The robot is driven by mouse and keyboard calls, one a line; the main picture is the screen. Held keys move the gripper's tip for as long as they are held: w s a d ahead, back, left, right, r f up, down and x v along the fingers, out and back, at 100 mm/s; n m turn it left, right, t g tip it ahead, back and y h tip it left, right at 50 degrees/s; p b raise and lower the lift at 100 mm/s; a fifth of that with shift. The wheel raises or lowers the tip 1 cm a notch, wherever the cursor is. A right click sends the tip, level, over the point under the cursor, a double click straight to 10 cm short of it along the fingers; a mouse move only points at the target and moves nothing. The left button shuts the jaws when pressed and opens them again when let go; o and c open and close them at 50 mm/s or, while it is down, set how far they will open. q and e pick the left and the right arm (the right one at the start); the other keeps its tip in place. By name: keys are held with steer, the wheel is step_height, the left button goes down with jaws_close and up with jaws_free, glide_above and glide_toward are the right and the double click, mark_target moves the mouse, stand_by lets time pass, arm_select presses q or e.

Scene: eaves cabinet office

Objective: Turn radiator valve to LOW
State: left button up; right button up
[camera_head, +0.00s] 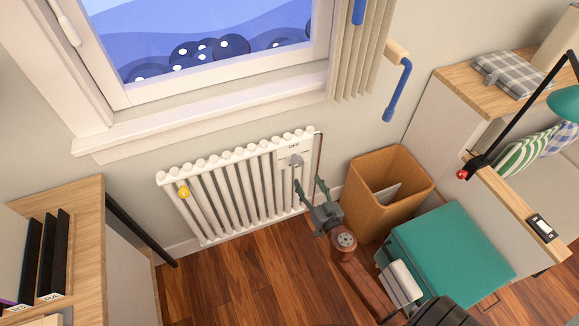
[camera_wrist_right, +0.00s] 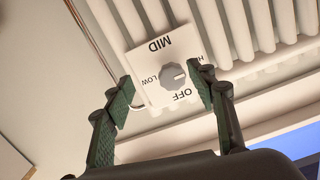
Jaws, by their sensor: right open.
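The radiator valve is a round grey knob (camera_wrist_right: 172,76) on a white plate (camera_wrist_right: 152,42) marked OFF, LOW, MID and a partly covered word beginning with H. A small pale mark on the knob faces the right of the wrist view, towards the H side; its exact setting is hard to tell. The knob (camera_head: 296,160) also shows at the radiator's upper right in the head view. My right gripper (camera_head: 309,183) is open and empty, just below the knob there. In the wrist view its fingers (camera_wrist_right: 161,85) spread to either side of the knob, without visible contact. My left gripper is out of view.
The white radiator (camera_head: 235,190) stands under the window sill (camera_head: 200,118), with a small yellow object (camera_head: 184,191) on its left. Wooden floor (camera_head: 255,280) is clear in front.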

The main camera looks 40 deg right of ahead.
mark_target(299, 165)
steer(key=shift+t, duration=0.4)
steer(key=w+r, duration=0.1)
steer(key=w, duration=0.1)
steer(key=w+d, duration=0.1)
steer(key=w, duration=0.2)
steer(key=w+r, duration=0.1)
steer(key=w, duration=0.2)
steer(key=shift+w+d+r, duration=0.1)
steer(key=shift+d+r, duration=0.05)
steer(key=shift+r, duration=0.15)
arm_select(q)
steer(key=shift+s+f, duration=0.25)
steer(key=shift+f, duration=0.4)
arm_select(e)
steer(key=shift+c, duration=0.5)
steer(key=c, duration=0.9)
steer(key=shift+d, duration=0.1)
steer(key=shift+c, duration=0.8)
